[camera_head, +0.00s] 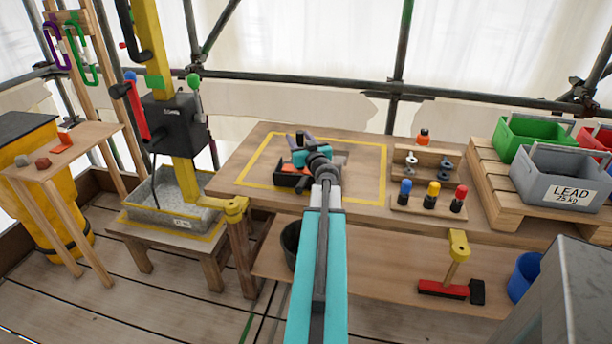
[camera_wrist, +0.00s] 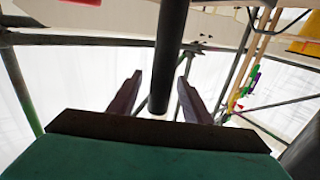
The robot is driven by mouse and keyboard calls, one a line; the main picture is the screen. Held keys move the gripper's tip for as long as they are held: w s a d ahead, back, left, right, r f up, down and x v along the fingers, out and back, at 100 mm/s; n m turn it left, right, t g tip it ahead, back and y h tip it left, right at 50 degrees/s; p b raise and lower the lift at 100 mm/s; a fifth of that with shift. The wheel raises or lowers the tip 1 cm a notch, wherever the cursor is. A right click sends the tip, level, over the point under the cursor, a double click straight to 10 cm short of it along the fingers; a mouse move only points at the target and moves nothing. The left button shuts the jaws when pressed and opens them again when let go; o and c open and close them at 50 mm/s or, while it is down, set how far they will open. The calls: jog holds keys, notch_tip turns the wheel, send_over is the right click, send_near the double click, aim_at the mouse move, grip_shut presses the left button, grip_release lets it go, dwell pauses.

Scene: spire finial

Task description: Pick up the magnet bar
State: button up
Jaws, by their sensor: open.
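No bar is clearly marked as the magnet bar. My gripper (camera_head: 303,138) is above the yellow-outlined area of the bench, far up and left of that red bar.
A dark tray with orange in it (camera_head: 288,179) sits below my gripper, partly hidden by my arm. A rack (camera_head: 428,207) holds blue, yellow and red-topped pegs. Grey (camera_head: 535,174) and green bins stand right. A black-and-yellow column rises over a gravel tray (camera_head: 165,212) at left.

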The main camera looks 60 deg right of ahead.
jog(key=shift+b+x, duration=0.4)
jog(key=shift+x, duration=0.8)
jog(key=shift+s, duration=0.1)
grip_shut()
